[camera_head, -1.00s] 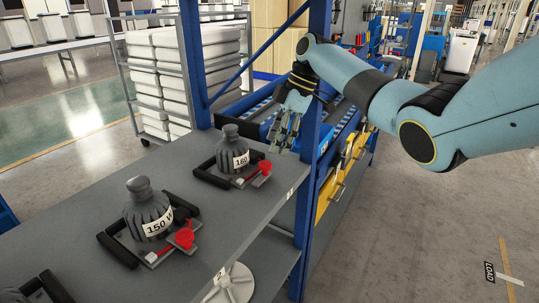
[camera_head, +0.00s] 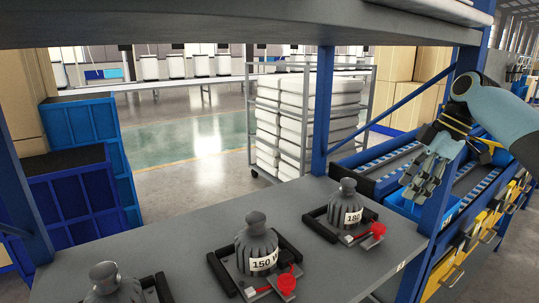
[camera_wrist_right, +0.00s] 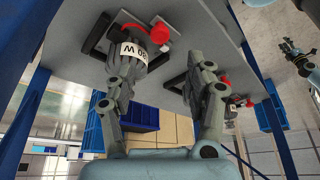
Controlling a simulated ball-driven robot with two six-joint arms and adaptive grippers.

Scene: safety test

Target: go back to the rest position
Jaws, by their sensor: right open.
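My right gripper (camera_head: 424,182) is at the right in the head view, beside the blue post and over the blue bins. In the right wrist view its two fingers (camera_wrist_right: 165,72) stand apart, with nothing held between them. On the grey shelf (camera_head: 215,250) stand dark grey lamp-like units: one marked 180 (camera_head: 346,206), one marked 150 W (camera_head: 257,245), and one partly cut off at the lower left (camera_head: 112,285). The marked ones sit upright on small bases with red parts. The nearest unit (camera_wrist_right: 134,50) overlaps a finger in the wrist view.
A blue upright post (camera_head: 436,200) stands close to my right gripper. An upper shelf board (camera_head: 200,22) crosses the top. Blue crates (camera_head: 80,190) are at the left, and a trolley of white boxes (camera_head: 290,125) stands behind. Open floor (camera_head: 190,185) lies between them.

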